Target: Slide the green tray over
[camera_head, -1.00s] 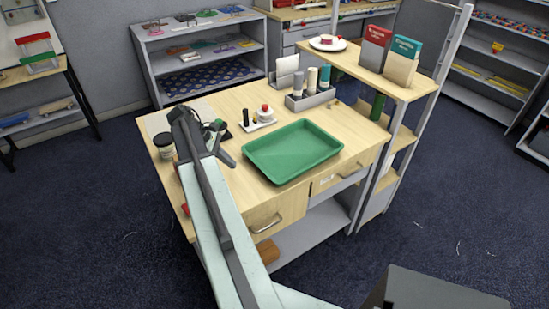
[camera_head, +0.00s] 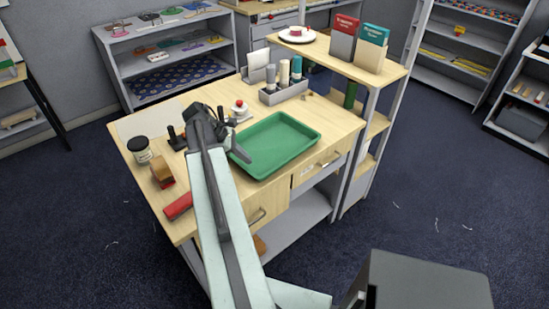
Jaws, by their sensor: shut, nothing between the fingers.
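The green tray (camera_head: 283,147) is a shallow rectangular tray lying flat on the wooden table (camera_head: 330,112), near its front edge above the drawers. My gripper (camera_head: 243,146) is at the tray's left side, with its dark fingers overlapping the left rim in the picture. It is shut and holds nothing. I cannot tell whether it touches the tray. My gripper and arm hide part of the tray's left edge.
A grey organizer (camera_head: 284,95) with upright rolls stands behind the tray. A red-topped white item (camera_head: 239,108) is behind my gripper. A jar (camera_head: 140,149), wooden block (camera_head: 162,173) and red block (camera_head: 179,206) lie left of my arm. A raised shelf (camera_head: 345,58) stands at right.

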